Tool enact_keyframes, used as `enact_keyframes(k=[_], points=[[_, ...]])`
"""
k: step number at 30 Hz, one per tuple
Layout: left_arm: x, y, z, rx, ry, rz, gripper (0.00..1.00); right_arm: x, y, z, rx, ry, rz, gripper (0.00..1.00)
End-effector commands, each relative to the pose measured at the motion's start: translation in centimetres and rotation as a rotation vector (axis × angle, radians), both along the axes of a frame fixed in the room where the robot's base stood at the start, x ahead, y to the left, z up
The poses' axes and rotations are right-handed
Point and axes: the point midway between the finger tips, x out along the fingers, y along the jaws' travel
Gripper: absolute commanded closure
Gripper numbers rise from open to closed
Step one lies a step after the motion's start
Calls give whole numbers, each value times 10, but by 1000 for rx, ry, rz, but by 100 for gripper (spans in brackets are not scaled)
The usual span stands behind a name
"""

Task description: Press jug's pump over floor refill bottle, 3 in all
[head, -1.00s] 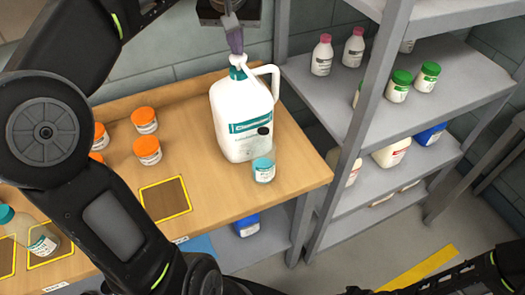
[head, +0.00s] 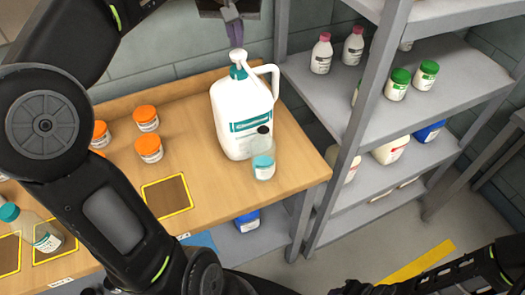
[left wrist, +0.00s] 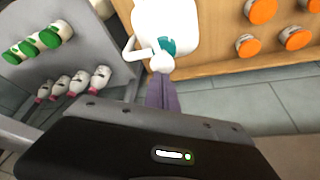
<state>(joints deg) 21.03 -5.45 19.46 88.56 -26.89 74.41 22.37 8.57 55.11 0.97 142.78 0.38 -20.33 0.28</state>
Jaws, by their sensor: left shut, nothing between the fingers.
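The white jug (head: 236,135) with a teal label stands upright on the wooden bench. Its pump (head: 238,60) has a white head above a teal collar. My left gripper (head: 236,45) is shut and empty, its purple-grey fingers pointing down just above the pump head. In the left wrist view the fingertips (left wrist: 162,82) are at the pump head (left wrist: 162,62); I cannot tell whether they touch. A small clear bottle (head: 263,170) with a teal label stands at the jug's front, below a dark spout tip. My right gripper does not show.
Orange-lidded jars (head: 148,148) stand left on the bench. Yellow-edged mats (head: 167,195) lie along its front, with a teal-capped bottle (head: 45,238) on one. A grey shelf unit (head: 335,95) with several bottles stands close on the right.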

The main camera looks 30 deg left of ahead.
Motion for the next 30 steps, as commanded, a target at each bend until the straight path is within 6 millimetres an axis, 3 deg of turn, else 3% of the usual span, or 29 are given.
enact_keyframes(k=[18, 30], points=[[0, 0, 59, 0, 0, -1, 100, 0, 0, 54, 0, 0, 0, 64], [0, 0, 60, 0, 0, 0, 100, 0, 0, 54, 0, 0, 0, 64]])
